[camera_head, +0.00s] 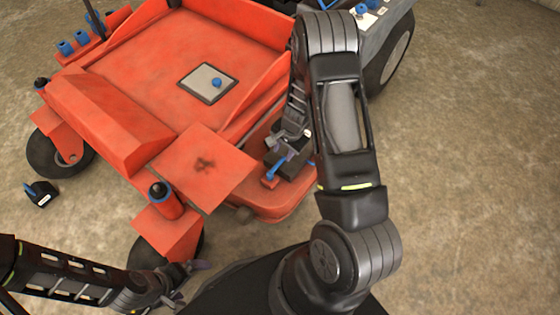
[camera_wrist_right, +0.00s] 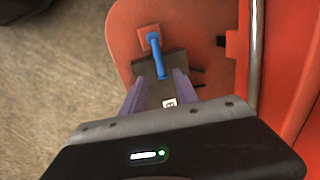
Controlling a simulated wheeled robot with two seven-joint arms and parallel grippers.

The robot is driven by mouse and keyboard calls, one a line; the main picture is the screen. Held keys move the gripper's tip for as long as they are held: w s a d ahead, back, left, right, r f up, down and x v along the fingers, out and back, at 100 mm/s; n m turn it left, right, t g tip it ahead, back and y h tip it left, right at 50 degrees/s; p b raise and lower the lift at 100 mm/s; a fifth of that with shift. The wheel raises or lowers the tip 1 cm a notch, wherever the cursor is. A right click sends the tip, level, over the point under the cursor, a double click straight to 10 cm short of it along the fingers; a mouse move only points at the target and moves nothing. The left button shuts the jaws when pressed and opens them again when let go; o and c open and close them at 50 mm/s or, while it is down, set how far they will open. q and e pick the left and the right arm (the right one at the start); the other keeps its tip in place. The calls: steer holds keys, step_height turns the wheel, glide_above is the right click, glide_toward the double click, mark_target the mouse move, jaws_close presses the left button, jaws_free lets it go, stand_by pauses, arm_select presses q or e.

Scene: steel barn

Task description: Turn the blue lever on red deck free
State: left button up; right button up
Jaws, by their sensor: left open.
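The blue lever (camera_head: 275,170) sits on a small red block on the red deck (camera_head: 285,205) of the mower-like machine. In the right wrist view the blue lever (camera_wrist_right: 157,56) runs from a red square mount toward a dark block (camera_wrist_right: 146,67) with a small white label. My right gripper (camera_head: 288,148) is over the dark block. My left gripper (camera_head: 190,280) is open and empty, low by the front wheel.
The orange-red machine fills the upper left, with a grey panel with a blue knob (camera_head: 217,83). A front post (camera_head: 163,197) stands near my left gripper. A small black item (camera_head: 40,193) lies on the floor. Open concrete lies to the right.

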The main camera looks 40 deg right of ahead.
mark_target(279, 163)
steer(key=f, duration=0.2)
steer(key=f+b, duration=0.1)
steer(key=f, duration=0.1)
steer(key=w+f+b, duration=0.1)
steer(key=f, duration=0.1)
steer(key=shift+w+a+f, duration=0.1)
steer(key=shift+a+f, duration=0.1)
steer(key=shift+f, duration=0.1)
steer(key=shift+w+f, duration=0.15)
steer(key=shift+f, duration=0.4)
jaws_close()
stand_by(0.7)
